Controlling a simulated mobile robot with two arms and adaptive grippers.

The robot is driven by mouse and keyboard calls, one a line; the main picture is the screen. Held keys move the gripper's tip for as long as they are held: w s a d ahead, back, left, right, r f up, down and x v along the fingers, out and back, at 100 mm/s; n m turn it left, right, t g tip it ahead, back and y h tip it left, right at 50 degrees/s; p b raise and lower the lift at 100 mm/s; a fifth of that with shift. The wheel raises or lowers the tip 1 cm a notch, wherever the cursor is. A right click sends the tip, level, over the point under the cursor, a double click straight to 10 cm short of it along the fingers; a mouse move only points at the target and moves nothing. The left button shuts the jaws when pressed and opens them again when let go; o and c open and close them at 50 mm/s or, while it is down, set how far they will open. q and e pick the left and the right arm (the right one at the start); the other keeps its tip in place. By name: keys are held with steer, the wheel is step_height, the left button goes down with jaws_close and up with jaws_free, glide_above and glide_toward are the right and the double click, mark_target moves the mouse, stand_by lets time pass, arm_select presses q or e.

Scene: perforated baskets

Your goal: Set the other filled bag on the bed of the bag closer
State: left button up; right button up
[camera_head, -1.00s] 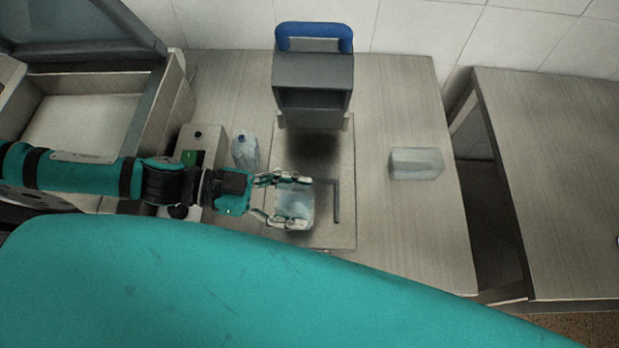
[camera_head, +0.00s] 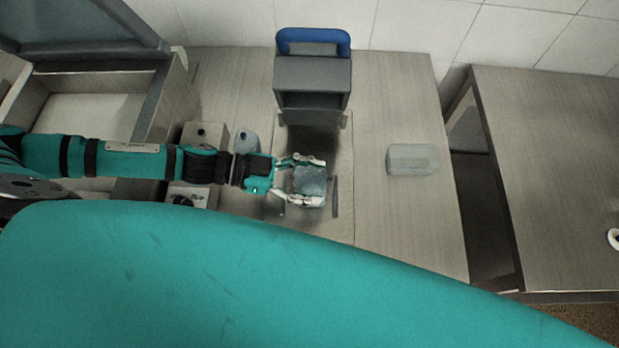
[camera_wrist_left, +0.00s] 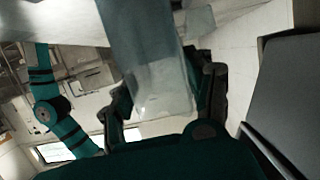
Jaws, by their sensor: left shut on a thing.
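The bag closer has a blue handle (camera_head: 312,38) over a grey head (camera_head: 312,75). Its pale flat bed (camera_head: 344,140) extends forward below the head, with a dark upright strip (camera_head: 336,198) near the right edge. My left gripper (camera_head: 317,181) is shut on a translucent filled bag (camera_head: 309,179), just left of that strip and over the bed. Whether the bag touches the bed cannot be told. In the left wrist view, the bag (camera_wrist_left: 158,75) hangs between the fingers. Another clear, block-like bag (camera_head: 412,159) lies on the table to the right. My right gripper is not in view.
A translucent container with a blue cap (camera_head: 245,141) stands left of the bed, partly behind my left arm. A box with knobs (camera_head: 190,194) is under the arm. An open bin (camera_head: 85,105) is at far left. A second table (camera_head: 570,180) stands right, across a gap.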

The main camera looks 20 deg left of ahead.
arm_select(q)
steer(key=o, duration=1.2)
steer(key=shift+o, duration=0.2)
steer(key=shift+a+r, duration=0.15)
steer(key=shift+a, duration=0.05)
steer(key=p+v, duration=0.1)
steer(key=v, duration=0.6)
steer(key=shift+p, duration=0.3)
steer(key=shift+s+a, duration=0.1)
